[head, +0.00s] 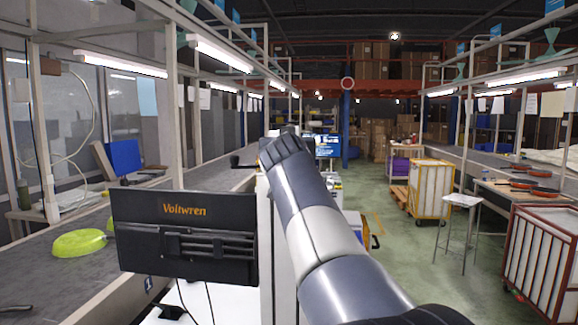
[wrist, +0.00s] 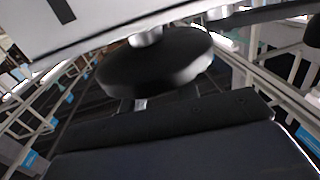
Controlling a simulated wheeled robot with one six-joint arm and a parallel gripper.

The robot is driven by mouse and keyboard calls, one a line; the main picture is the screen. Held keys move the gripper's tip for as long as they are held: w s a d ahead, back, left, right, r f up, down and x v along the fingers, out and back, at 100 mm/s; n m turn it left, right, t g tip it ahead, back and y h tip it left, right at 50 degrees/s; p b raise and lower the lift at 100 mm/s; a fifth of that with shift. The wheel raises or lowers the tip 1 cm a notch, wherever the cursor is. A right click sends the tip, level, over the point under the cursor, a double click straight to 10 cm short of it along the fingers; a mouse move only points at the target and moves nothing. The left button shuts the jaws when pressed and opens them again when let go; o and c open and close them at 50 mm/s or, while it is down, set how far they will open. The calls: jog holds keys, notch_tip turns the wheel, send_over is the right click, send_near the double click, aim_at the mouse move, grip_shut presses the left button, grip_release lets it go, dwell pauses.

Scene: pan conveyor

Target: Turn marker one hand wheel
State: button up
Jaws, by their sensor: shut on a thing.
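A dark round hand wheel (wrist: 155,66) with a pale metal hub fills the middle of the wrist view, mounted under a white panel (wrist: 110,32) that carries a black mark. My gripper (wrist: 140,104) shows as dark parts below the wheel; it is shut on the wheel's near edge, though its fingers are mostly hidden. In the head view a small plate with the number 1, marker one (head: 148,283), is on the front edge of the left bench. My gripper is hidden there behind the dark Voltwren panel.
The Voltwren panel (head: 187,237) blocks the view of the bench front. A lime-green object (head: 79,243) lies on the left bench (head: 60,275). A stool (head: 461,203) and wheeled carts (head: 431,188) stand on the right; the green aisle floor between is partly clear.

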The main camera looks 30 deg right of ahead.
jog(key=shift+w+a+f+m+g+h+b, duration=0.1)
jog(key=shift+f+m+g+h+b, duration=0.45)
jog(key=shift+b, duration=0.6)
jog(key=shift+a+r+m+g+h+b, duration=0.15)
jog(key=shift+m+g+h+b, duration=0.2)
jog(key=shift+h+b, duration=0.35)
jog(key=shift+w+h, duration=0.1)
jog(key=shift+h, duration=0.15)
jog(key=shift+w+a+r+m+g+h, duration=0.1)
jog(key=shift+m+g+h, duration=1.1)
jog(key=shift+m+g, duration=0.15)
jog(key=shift+m+g+h, duration=0.4)
jog(key=shift+m+g, duration=0.05)
jog(key=shift+g, duration=0.1)
jog(key=o, duration=1)
jog(key=shift+r+h+p, duration=0.1)
jog(key=shift+h+p, duration=0.2)
jog(key=shift+s+a, duration=0.1)
jog(key=shift+s, duration=0.1)
